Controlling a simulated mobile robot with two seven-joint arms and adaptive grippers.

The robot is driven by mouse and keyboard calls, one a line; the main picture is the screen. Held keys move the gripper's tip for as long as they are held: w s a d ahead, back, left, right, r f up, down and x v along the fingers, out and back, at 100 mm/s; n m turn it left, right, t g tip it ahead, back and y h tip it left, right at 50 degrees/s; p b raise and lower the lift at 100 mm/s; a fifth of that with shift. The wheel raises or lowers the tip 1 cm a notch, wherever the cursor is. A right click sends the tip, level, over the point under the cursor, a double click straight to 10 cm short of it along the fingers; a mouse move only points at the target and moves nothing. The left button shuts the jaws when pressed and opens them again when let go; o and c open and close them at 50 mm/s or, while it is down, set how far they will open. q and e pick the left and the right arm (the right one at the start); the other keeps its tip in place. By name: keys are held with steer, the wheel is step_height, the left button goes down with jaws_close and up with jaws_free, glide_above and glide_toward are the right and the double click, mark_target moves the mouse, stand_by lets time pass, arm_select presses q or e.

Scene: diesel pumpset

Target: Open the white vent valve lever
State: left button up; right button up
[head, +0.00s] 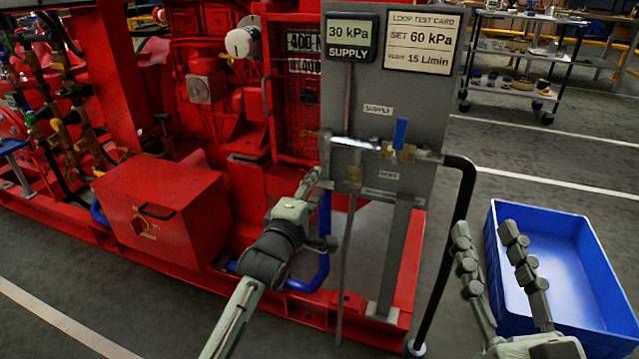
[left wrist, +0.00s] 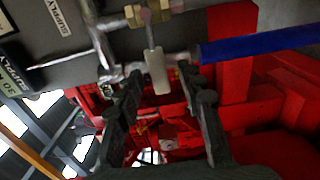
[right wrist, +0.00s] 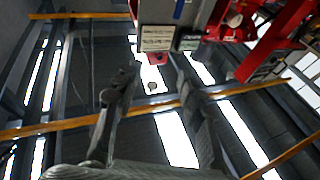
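The white vent valve lever (left wrist: 157,72) shows in the left wrist view, hanging below a brass fitting (left wrist: 150,14). It lies between the finger ends of my left gripper (left wrist: 160,76), which is open, with gaps seen on both sides. In the head view my left gripper (head: 326,210) is at the left edge of the grey panel (head: 405,105), low beside the brass vent valve (head: 355,175); I cannot make out the white lever there. My right gripper (head: 484,232) is open and empty, in front of the blue crate (head: 575,225); it also shows in the right wrist view (right wrist: 154,68).
A blue-handled supply valve (head: 400,135) sits on the panel with pipes beside it. A black hose (head: 463,210) runs down the panel's right side. The red pumpset (head: 160,205) stands left and behind. A trolley (head: 515,70) is far back; floor between is clear.

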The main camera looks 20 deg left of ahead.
arm_select(q)
steer(key=shift+w, duration=0.85)
jaws_close()
